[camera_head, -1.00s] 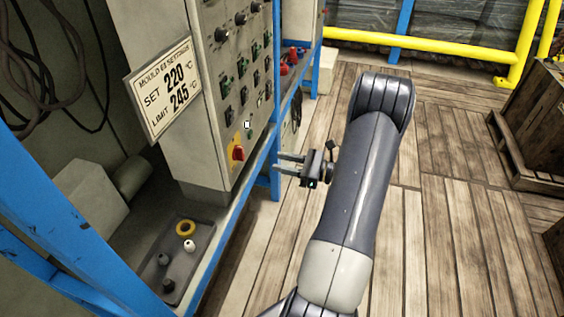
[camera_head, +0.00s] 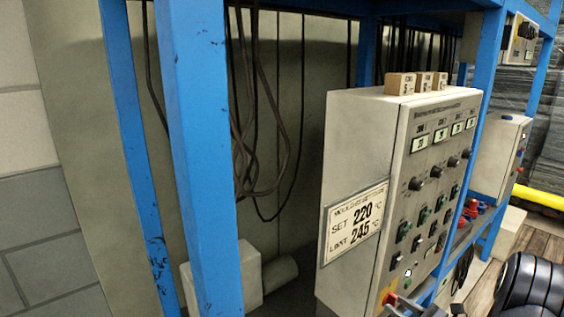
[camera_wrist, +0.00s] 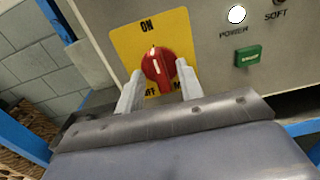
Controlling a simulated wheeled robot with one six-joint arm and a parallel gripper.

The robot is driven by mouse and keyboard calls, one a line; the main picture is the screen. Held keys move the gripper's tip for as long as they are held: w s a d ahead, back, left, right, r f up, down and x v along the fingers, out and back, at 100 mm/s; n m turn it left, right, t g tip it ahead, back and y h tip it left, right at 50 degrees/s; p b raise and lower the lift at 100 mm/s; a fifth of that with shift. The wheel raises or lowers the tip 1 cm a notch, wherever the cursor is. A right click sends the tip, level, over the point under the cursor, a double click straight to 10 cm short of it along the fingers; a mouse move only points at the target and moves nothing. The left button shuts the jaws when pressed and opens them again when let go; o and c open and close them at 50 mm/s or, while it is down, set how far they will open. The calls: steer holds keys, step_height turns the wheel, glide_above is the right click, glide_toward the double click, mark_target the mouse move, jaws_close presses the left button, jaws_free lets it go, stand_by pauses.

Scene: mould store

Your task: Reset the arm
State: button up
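My gripper (camera_wrist: 159,72) is open, with its two pale fingers spread apart. In the wrist view a red rotary switch (camera_wrist: 158,68) on a yellow plate shows between the fingertips; I cannot tell whether they touch it. In the head view the gripper is low at the bottom edge, mostly cut off, near the red switch (camera_head: 388,297). A dark arm link of mine fills the bottom right corner there.
The control cabinet (camera_head: 350,130) carries a sign (camera_head: 355,222) reading SET 220, LIMIT 245, and small blocks (camera_head: 400,84) on top. A blue frame post (camera_head: 200,160) stands at its left. A green button (camera_wrist: 248,56) is right of the switch. Wooden floor shows at lower right.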

steer(key=shift+s, duration=0.1)
stand_by(0.3)
steer(key=v, duration=1.1)
steer(key=x, duration=1.1)
steer(key=shift+f, duration=0.15)
steer(key=n+b, duration=0.2)
steer(key=n, duration=0.3)
steer(key=shift+n+b, duration=0.3)
steer(key=shift+b, duration=0.05)
steer(key=n+b, duration=0.1)
steer(key=n, duration=0.3)
steer(key=shift+n, duration=0.3)
steer(key=shift+r, duration=0.2)
